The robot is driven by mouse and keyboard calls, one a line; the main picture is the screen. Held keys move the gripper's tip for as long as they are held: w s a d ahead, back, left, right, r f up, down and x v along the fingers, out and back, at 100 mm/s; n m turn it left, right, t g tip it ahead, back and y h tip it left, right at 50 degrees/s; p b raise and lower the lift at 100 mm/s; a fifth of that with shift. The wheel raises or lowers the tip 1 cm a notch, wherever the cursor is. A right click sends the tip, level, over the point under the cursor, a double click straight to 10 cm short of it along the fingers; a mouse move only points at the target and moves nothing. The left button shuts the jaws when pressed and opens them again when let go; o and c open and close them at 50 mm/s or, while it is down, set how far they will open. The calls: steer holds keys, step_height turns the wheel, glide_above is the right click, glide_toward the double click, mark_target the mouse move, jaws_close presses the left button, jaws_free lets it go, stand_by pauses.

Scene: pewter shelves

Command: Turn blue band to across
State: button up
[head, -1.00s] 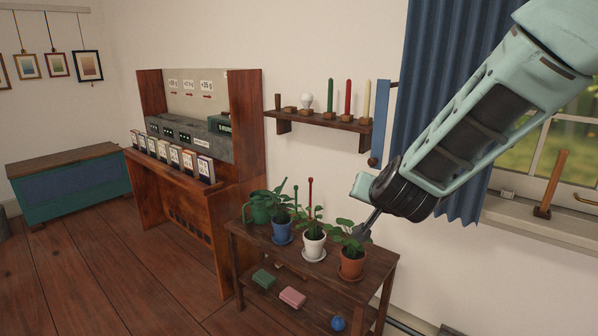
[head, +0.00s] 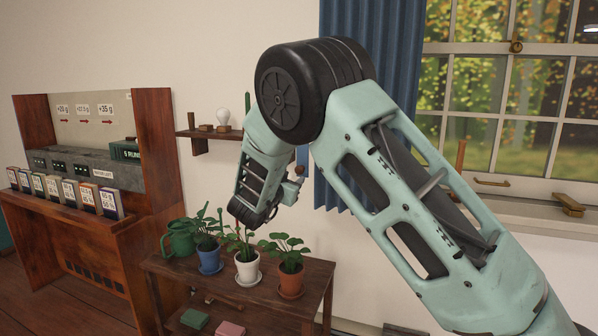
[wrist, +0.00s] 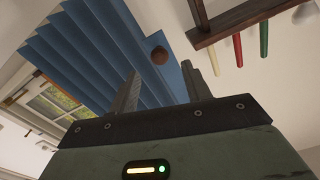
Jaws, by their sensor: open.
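The blue band (wrist: 173,84) is a flat strip with a round brown knob (wrist: 160,55) at one end, beside the pleated blue curtain (wrist: 75,60). In the wrist view, which is turned upside down, the band runs between my gripper's fingers. My gripper (wrist: 160,68) is open, with one dark finger to each side of the band in the picture. I cannot tell whether they touch it. The curtain (head: 365,60) hangs behind my arm.
A wall shelf (head: 200,141) with a white bulb (head: 222,117) is to the left; candles also show in the wrist view. Below stands a wooden stand (head: 210,283) with potted plants (head: 290,255). The window (head: 500,100) is at right.

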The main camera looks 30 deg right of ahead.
mark_target(299, 171)
steer(key=x, duration=0.9)
steer(key=shift+w+d, duration=0.2)
steer(key=shift+d, duration=0.15)
steer(key=c, duration=1)
steer(key=shift+c, duration=0.2)
